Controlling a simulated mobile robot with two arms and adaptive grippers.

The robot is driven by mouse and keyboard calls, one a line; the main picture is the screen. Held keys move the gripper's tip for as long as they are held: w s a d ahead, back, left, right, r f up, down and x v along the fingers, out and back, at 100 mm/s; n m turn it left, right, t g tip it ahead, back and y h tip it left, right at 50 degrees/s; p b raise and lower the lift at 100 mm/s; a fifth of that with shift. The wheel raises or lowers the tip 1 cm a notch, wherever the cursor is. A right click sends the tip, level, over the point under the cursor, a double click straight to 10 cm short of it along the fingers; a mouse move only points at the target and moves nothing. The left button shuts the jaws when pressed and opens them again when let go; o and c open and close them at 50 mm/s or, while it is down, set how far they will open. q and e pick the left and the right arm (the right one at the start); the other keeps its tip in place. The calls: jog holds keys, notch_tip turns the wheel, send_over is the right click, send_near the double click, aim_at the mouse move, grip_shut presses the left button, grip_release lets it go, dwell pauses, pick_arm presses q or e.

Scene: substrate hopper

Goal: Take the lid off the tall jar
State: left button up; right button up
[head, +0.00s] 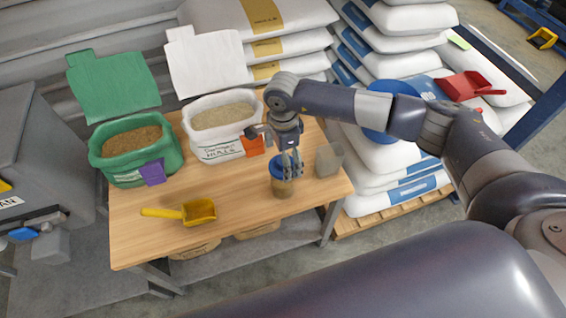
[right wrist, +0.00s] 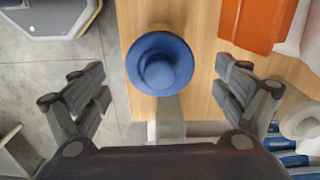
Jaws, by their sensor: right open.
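The tall jar (head: 283,189) stands upright near the front right of the wooden table, with tan contents and a blue lid (head: 277,166) on it. In the right wrist view the lid (right wrist: 160,63) is a round blue disc with a raised knob, seen from above. My right gripper (head: 292,172) is over the jar, pointing down, and partly covers the lid. In the wrist view its fingers (right wrist: 163,92) are spread wide, one to each side of the lid and apart from it. Nothing is held. My left gripper is not in view.
A grey translucent container (head: 329,160) stands close beside the jar. A white bag (head: 220,140) with an orange card (head: 252,145) is behind. A yellow scoop (head: 190,212) and green bag (head: 135,170) are left. The table's front edge is close; its front middle is clear.

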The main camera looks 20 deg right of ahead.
jog(key=shift+f, duration=1.1)
jog(key=c, duration=0.9)
jog(key=shift+r, duration=0.2)
